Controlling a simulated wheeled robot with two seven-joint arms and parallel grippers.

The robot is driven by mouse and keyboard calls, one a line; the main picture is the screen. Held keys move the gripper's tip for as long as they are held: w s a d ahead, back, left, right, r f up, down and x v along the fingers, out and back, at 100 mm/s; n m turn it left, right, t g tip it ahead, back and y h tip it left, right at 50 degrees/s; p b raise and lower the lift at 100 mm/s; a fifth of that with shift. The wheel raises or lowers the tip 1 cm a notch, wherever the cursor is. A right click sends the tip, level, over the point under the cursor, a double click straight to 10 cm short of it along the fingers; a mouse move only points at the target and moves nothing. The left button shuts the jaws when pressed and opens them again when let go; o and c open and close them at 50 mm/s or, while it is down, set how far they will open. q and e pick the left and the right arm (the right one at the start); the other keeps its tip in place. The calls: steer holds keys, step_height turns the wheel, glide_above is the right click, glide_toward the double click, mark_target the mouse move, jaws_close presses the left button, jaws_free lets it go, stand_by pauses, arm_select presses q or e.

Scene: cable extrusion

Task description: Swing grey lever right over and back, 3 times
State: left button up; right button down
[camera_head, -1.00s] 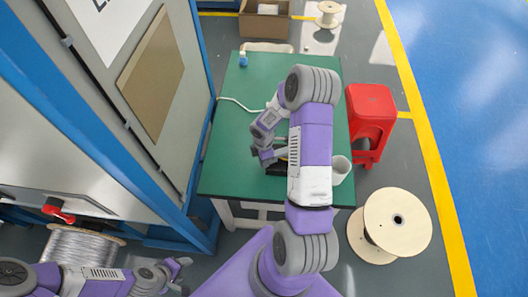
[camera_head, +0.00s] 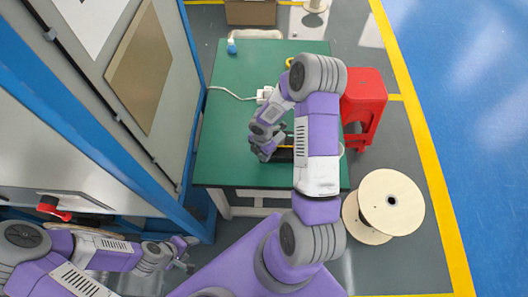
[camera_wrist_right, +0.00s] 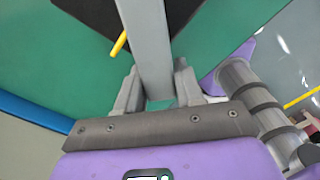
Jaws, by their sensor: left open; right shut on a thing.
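The grey lever (camera_wrist_right: 148,35) is a flat grey bar in the right wrist view. It runs from the top edge down between the two fingers. My right gripper (camera_wrist_right: 156,78) is shut on it. In the head view my right gripper (camera_head: 262,150) is low over the front of the green table, beside a black device (camera_head: 284,155) with a yellow part; the arm hides much of it, and I cannot make out the lever there. My left gripper (camera_head: 184,254) is open and empty, off the table at the lower left.
The green table (camera_head: 222,140) has a clear left side. A white block (camera_head: 265,95) with a cable lies behind my right wrist. A red stool (camera_head: 364,100) and a wooden spool (camera_head: 391,202) stand right of the table. A cabinet with a red handle (camera_head: 52,208) is at left.

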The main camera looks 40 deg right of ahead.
steer(key=c, duration=0.8)
jaws_free()
steer(key=shift+r+p, duration=0.85)
steer(key=shift+r, duration=2.95)
